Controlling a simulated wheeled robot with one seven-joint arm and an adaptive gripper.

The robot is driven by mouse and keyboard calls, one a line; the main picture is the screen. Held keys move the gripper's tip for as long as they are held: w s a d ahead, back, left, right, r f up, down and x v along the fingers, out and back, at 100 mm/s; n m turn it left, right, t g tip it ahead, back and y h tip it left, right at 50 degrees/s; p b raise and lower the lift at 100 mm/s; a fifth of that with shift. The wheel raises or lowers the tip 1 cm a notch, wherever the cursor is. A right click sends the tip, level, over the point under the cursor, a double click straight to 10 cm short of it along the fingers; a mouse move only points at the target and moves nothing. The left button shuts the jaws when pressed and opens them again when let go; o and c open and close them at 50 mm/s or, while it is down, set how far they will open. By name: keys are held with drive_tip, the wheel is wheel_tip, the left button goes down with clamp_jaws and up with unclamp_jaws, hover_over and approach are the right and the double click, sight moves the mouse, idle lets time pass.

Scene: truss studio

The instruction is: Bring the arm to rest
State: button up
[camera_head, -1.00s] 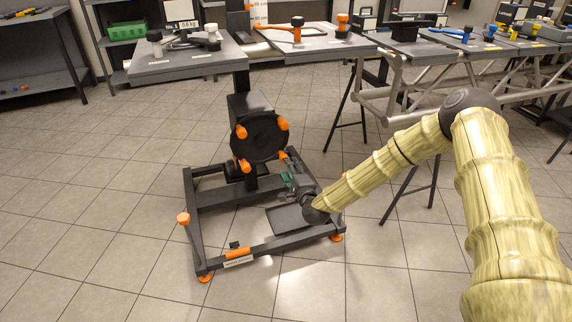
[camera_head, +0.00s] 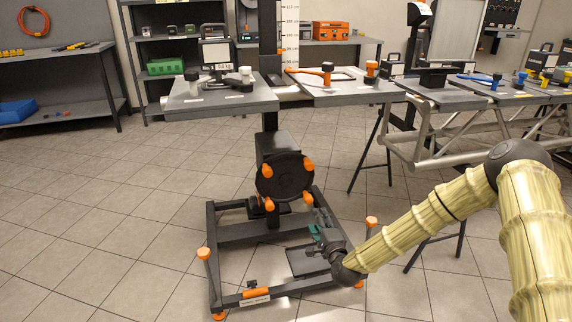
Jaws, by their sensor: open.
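My arm (camera_head: 425,219), with pale bamboo-like links and dark joints, reaches in from the right of the head view and slopes down to the left. My gripper (camera_head: 316,232) is at its end, low over the right side of a dark floor frame with orange knobs (camera_head: 233,231). The gripper is small and dark with a green part, and I see nothing held in it. Its fingertips are hard to make out. Whether it touches the frame I cannot tell.
A black round unit with orange knobs (camera_head: 284,177) stands on the frame's column. Above are grey worktops (camera_head: 221,97) with tools and a scale. A truss table (camera_head: 440,155) stands at right. Shelves (camera_head: 70,100) line the back left. The tiled floor (camera_head: 100,215) at left is clear.

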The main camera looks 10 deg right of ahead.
drive_tip(key=s+a+f+n+g+y, duration=0.1)
drive_tip(key=s+a+f+n+g, duration=0.3)
drive_tip(key=s+f, duration=0.55)
drive_tip(key=s+a+f+n+g+y, duration=0.1)
drive_tip(key=s+a+f+n+g, duration=0.35)
drive_tip(key=s+f, duration=0.5)
drive_tip(key=s+d+f+n+g+h, duration=0.1)
drive_tip(key=s+d+f+n+g, duration=0.2)
drive_tip(key=s, duration=1)
drive_tip(key=s+d+f+n+g+h, duration=0.15)
drive_tip(key=s+n+g, duration=0.25)
drive_tip(key=s, duration=0.9)
drive_tip(key=s+d+r+n+g+h+p, duration=0.1)
drive_tip(key=s+d+r+n+g+h, duration=0.15)
drive_tip(key=s+d, duration=0.4)
wheel_tip(320, 180, up, 25)
drive_tip(key=s+a+p, duration=0.1)
drive_tip(key=a+p, duration=0.1)
drive_tip(key=p, duration=2.3)
drive_tip(key=shift+s+t+y, duration=0.2)
drive_tip(key=shift+t+y, duration=0.2)
